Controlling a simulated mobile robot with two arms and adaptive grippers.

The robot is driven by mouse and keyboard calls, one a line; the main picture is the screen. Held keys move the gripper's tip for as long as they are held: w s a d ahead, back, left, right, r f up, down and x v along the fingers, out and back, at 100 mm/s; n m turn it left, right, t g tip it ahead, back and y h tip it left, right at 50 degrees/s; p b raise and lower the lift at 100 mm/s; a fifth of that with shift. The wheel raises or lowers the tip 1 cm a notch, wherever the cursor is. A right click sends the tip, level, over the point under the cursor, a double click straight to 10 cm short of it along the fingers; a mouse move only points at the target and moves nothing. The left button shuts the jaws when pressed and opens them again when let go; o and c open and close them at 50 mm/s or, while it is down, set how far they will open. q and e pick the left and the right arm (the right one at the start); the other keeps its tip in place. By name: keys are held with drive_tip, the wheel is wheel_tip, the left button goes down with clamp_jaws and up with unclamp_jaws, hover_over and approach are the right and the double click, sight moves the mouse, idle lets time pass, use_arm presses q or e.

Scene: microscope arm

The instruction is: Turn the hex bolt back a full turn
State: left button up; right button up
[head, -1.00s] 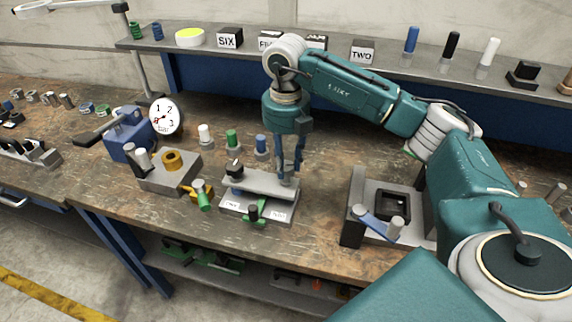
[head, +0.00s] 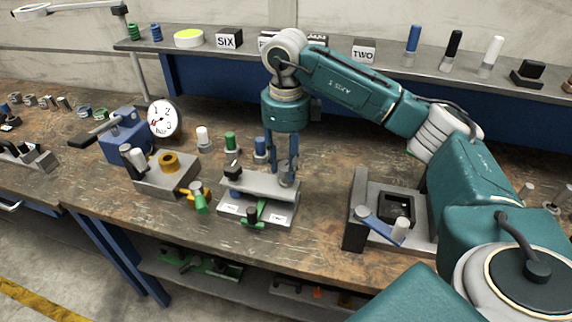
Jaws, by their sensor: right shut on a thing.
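My right gripper (head: 284,170) points straight down at the right end of a grey clamp fixture (head: 285,213). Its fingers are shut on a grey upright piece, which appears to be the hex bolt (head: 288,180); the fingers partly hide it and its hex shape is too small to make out. The fixture has a flat top plate (head: 258,184) over a base with two white labels. A blue part (head: 235,191) and a green lever with a black knob (head: 253,213) show under and in front of the plate. My left gripper is not in view.
A block with a brass ring (head: 169,161) and a yellow-green valve (head: 198,198) stand left of the fixture. A dial gauge (head: 163,118) is behind them. Coloured pegs (head: 231,142) stand close behind the fixture. A grey stand with a blue lever (head: 378,224) is to the right.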

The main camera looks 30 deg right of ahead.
sight(286, 166)
drive_tip(key=n, duration=0.4)
drive_tip(key=n+b, duration=0.1)
drive_tip(key=shift+s+a+f+n, duration=0.1)
drive_tip(key=shift+s+f+n, duration=0.1)
drive_tip(key=shift+f+n, duration=0.2)
drive_tip(key=n+b, duration=0.1)
drive_tip(key=n, duration=0.4)
drive_tip(key=shift+n, duration=0.4)
drive_tip(key=shift+r+n, duration=0.1)
drive_tip(key=shift+n, duration=2.6)
drive_tip(key=shift+n+b, duration=0.3)
drive_tip(key=shift+n, duration=2.6)
drive_tip(key=o, duration=1.2)
drive_tip(key=shift+w, duration=0.1)
drive_tip(key=shift+c, duration=0.2)
drive_tip(key=shift+r, duration=0.25)
wheel_tip(286, 166, up, 12)
